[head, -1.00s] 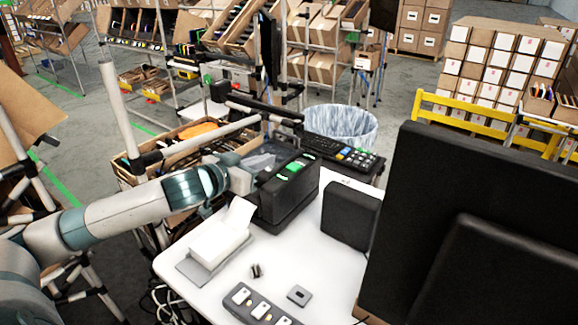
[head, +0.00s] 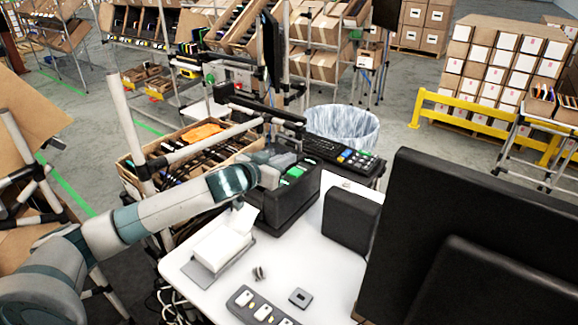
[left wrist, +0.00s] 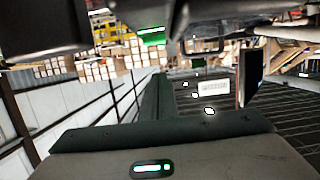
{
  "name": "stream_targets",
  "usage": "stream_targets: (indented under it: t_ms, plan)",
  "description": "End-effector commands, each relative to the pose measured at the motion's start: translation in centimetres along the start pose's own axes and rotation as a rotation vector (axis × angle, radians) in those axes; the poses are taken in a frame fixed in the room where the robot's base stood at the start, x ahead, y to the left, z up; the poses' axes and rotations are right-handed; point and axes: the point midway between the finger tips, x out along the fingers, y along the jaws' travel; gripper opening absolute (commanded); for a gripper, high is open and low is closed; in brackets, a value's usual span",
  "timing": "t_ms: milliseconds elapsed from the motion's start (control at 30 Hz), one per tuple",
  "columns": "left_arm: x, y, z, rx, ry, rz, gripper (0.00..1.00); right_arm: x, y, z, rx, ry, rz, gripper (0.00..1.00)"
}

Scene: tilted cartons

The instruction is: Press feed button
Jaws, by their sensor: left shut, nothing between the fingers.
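The feed button seems to be one of the green keys (head: 295,171) on top of a black label printer (head: 288,205) on the white table. Which key it is I cannot tell. My left gripper (head: 277,160) is shut and empty, just above the printer's top, at the left of and behind the green keys. It hides part of the printer's top, and I cannot tell whether it touches anything. In the left wrist view a green patch (left wrist: 151,36) shows at the top beside dark, blurred surfaces. My right gripper is not in view.
A white label stack (head: 222,243) stands in front of the printer. A black box (head: 351,221) and a large black monitor (head: 480,230) are at the right. A carton of dark items (head: 190,155) lies beyond my arm. A keyboard (head: 340,152) is behind the printer.

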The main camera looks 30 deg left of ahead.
Motion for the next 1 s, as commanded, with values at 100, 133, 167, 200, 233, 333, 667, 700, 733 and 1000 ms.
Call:
stream_targets:
  t_ms: [100, 133, 167, 200, 233, 333, 667, 700, 733, 1000]
  plan:
    - [1.3, 0.0, 0.2, -0.001, -0.003, 0.000, 0.00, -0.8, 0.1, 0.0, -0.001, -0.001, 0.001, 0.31]
    - [1.3, 0.1, 0.8, -0.001, -0.004, 0.000, 0.00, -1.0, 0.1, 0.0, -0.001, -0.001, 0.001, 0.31]
    - [1.4, 0.1, 1.1, 0.000, -0.004, 0.000, 0.00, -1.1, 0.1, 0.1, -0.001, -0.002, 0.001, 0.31]
    - [1.5, 0.1, 1.6, 0.000, -0.004, 0.000, 0.00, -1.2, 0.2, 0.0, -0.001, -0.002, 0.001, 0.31]
    - [1.6, 0.1, 1.9, 0.000, -0.004, 0.001, 0.00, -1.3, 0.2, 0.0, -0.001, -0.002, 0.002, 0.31]
    - [1.8, 0.0, 2.8, 0.001, -0.002, 0.000, 0.00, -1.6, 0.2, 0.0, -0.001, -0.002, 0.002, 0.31]
    - [2.0, 0.1, 4.0, 0.000, -0.001, 0.001, 0.00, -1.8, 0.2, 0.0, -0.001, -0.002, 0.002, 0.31]
    - [2.0, 0.1, 4.0, 0.000, -0.001, 0.001, 0.00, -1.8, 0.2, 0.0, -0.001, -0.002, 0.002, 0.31]
    - [2.0, 0.1, 4.0, 0.000, -0.001, 0.001, 0.00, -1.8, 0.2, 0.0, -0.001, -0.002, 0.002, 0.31]
    - [2.4, 0.1, 5.4, -0.002, -0.002, 0.001, 0.00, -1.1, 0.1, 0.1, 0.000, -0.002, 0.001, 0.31]
